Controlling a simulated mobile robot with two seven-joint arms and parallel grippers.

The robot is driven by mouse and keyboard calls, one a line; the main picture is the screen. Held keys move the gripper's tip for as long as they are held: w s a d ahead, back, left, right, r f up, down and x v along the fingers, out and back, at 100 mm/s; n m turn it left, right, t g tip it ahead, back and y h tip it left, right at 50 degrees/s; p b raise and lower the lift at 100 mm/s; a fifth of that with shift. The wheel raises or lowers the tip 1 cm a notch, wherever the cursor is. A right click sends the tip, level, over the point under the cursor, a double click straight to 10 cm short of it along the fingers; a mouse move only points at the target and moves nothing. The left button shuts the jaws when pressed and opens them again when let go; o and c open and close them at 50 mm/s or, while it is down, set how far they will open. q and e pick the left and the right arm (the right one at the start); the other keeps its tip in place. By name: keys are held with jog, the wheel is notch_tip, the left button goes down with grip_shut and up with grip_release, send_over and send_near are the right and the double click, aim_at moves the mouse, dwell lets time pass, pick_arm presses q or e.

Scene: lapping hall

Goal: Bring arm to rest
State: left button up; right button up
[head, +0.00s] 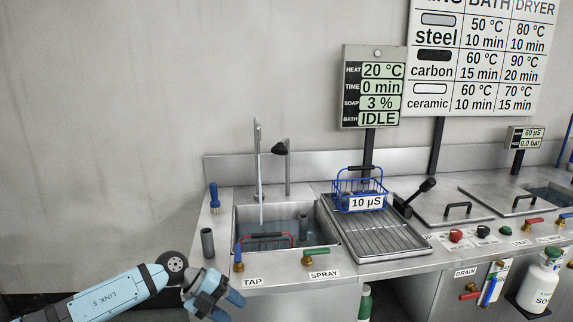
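My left arm (107,292) comes in from the lower left, in front of the steel bench. My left gripper (229,306) is at the bottom edge of the head view, below the bench's front edge near the TAP label. Its two light-blue fingers point down and right and look parted, with nothing seen between them. My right arm and gripper are not in view.
The bench holds a sink (244,213) with a red-handled basket (266,241), and a draining tray (375,236) with a blue wire basket (347,185). Blue (238,254) and green (316,252) valve handles sit near the gripper. A white bottle (540,283) stands right.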

pick_arm(q)
jog(key=s+d+f+n+t+h, duration=0.3)
jog(key=s+n+t+h, duration=0.4)
jog(key=s+n, duration=0.15)
jog(key=s+a+f+n+t+y, duration=0.2)
jog(key=s+a+f+n+y, duration=0.55)
jog(key=s+a, duration=0.3)
jog(key=s+a+f+n+t+y, duration=0.2)
jog(key=s+a+f+n+y, duration=0.45)
jog(key=s+a+n, duration=0.4)
jog(key=d+r+n+t, duration=0.1)
jog(key=d+r+n, duration=0.25)
jog(key=d, duration=0.95)
notch_tip(320, 180, up, 16)
jog(key=s+a+p, duration=0.1)
jog(key=p, duration=2.2)
jog(key=shift+a, duration=0.3)
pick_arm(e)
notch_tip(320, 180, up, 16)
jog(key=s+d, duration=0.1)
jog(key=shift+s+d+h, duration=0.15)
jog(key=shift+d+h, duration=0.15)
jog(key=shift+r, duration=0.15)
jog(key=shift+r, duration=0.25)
